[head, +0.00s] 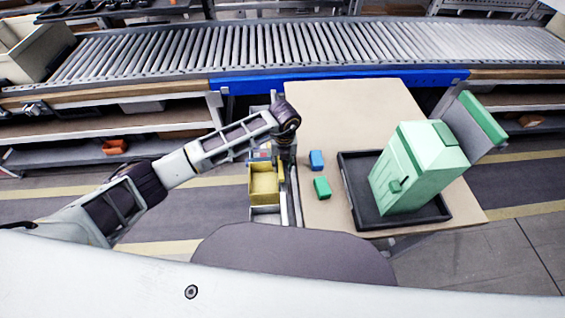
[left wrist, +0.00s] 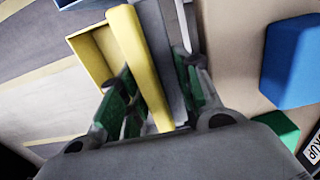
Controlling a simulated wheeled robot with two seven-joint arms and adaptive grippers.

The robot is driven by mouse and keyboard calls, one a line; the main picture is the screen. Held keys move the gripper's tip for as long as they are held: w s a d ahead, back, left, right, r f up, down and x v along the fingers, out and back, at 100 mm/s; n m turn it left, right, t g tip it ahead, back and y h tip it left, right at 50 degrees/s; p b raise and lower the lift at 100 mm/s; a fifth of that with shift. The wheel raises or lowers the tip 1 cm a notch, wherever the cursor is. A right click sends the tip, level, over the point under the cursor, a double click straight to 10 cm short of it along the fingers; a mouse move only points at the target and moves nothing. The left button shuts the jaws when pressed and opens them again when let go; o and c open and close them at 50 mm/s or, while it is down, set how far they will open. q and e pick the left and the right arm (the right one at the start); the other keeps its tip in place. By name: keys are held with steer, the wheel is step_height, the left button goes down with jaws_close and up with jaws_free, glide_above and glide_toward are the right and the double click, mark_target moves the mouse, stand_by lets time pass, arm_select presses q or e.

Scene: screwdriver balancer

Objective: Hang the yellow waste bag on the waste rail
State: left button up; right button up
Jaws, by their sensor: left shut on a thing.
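My left gripper (head: 284,150) points down at the left edge of the table. In the left wrist view, the left gripper (left wrist: 153,75) is shut on a long flat yellow piece (left wrist: 139,60), which I take to be the yellow waste bag. In the head view, a narrow strip of this yellow bag (head: 281,172) shows below the gripper, beside a yellow bin. A grey rail (head: 296,196) runs along the table's left edge, close to the bag; it also shows in the left wrist view (left wrist: 172,72). I cannot tell whether bag and rail touch. My right gripper is out of view.
The yellow bin (head: 263,190) is left of the table (head: 330,105). A blue block (head: 316,160) and a green block (head: 322,188) lie near the table's left edge. A green case (head: 415,165) stands in a black tray (head: 352,190). The table's back is clear.

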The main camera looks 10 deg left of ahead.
arm_select(q)
steer(key=shift+f+b, duration=0.5)
steer(key=shift+f, duration=0.3)
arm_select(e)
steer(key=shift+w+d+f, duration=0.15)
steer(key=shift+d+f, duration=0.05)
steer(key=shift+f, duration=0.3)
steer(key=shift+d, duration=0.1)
arm_select(q)
steer(key=o, duration=1.1)
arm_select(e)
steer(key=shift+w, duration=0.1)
arm_select(q)
steer(key=shift+r, duration=0.6)
step_height(320, 180, up, 5)
steer(key=shift+f, duration=0.2)
steer(key=shift+r, duration=1.1)
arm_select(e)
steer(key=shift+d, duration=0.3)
arm_select(q)
steer(key=shift+r, duration=0.15)
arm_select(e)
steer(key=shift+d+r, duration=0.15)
